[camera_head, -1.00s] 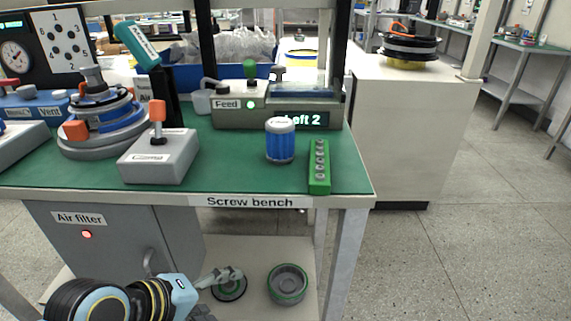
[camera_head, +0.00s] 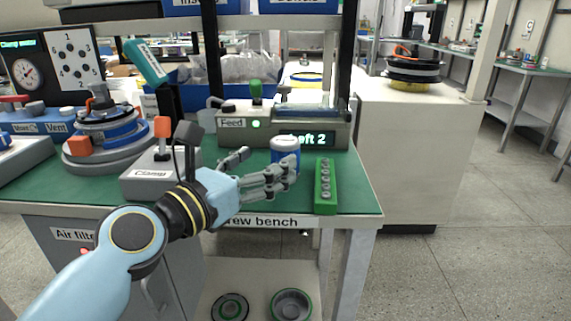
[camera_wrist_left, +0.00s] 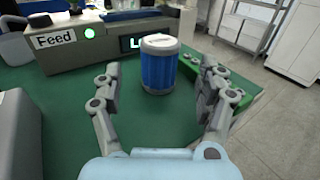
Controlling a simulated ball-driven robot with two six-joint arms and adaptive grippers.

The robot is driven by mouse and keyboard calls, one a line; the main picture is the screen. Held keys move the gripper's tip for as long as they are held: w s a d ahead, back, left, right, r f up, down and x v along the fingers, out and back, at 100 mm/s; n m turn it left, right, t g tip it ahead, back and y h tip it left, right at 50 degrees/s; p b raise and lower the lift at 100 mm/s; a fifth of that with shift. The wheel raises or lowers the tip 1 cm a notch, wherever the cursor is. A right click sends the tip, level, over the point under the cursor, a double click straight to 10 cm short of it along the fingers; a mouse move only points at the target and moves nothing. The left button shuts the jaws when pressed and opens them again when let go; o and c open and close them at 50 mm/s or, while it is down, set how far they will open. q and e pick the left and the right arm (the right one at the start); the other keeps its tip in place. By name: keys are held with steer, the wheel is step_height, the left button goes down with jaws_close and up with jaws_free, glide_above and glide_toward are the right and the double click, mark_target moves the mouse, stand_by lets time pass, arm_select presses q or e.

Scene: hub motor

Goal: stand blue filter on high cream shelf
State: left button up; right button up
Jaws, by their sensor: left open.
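The blue filter (camera_head: 285,150), a blue ribbed cylinder with a white top, stands upright on the green bench top. In the left wrist view the filter (camera_wrist_left: 158,65) stands ahead of and between the spread fingers. My left gripper (camera_head: 262,171) is open and empty, just in front of the filter; in the left wrist view the gripper (camera_wrist_left: 160,95) shows a clear gap on both sides of it. In the head view the fingers hide its lower part. A pale shelf (camera_head: 270,22) runs above the back of the bench. My right gripper is not in view.
The green block with several sockets (camera_head: 325,187) stands close right of the filter. The Clamp box (camera_head: 150,175) is to the left, and the Feed unit (camera_head: 235,127) with its display is behind. Dark posts rise at the back of the bench.

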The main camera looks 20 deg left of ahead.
mark_target(276, 153)
arm_select(q)
steer(key=x, duration=0.6)
steer(key=shift+w+r+b, duration=0.1)
steer(key=shift+w+b, duration=0.1)
steer(key=shift+b, duration=0.15)
steer(key=c, duration=1.4)
